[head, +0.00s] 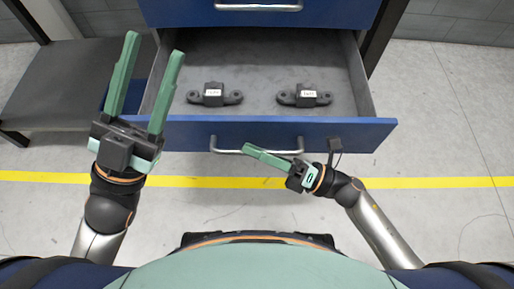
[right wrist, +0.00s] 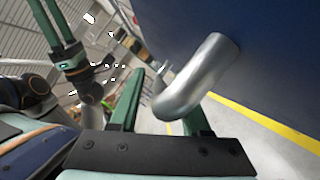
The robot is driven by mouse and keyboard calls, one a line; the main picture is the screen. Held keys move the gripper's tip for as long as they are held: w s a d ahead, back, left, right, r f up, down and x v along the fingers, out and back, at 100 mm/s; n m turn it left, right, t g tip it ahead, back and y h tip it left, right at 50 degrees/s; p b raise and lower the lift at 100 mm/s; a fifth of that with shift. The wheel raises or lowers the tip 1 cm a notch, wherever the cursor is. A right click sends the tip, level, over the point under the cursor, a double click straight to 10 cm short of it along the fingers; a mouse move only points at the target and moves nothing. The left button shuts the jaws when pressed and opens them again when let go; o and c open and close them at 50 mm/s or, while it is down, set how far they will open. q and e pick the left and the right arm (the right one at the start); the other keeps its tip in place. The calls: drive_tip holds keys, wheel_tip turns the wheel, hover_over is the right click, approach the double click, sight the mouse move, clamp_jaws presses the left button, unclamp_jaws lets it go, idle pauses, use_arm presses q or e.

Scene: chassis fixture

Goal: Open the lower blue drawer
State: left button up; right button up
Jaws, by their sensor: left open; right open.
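The lower blue drawer (head: 350,132) stands pulled out, with its grey inside showing. Its silver bar handle (head: 228,151) is on the front face. My right gripper (head: 247,150) is open at the handle, pointing left along the front. In the right wrist view the handle (right wrist: 200,75) reaches into the space between the two green fingers (right wrist: 163,95); I cannot tell whether they touch it. My left gripper (head: 155,45) is open and empty, beside the left side of the drawer.
A closed upper blue drawer (head: 180,12) is above. A dark grey bench (head: 50,90) stands at left. Floor in front is clear, with a yellow line (head: 400,183).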

drive_tip(key=v, duration=1.2)
drive_tip(key=shift+d+p, duration=0.3)
drive_tip(key=shift+p, duration=0.1)
drive_tip(key=shift+s, duration=0.1)
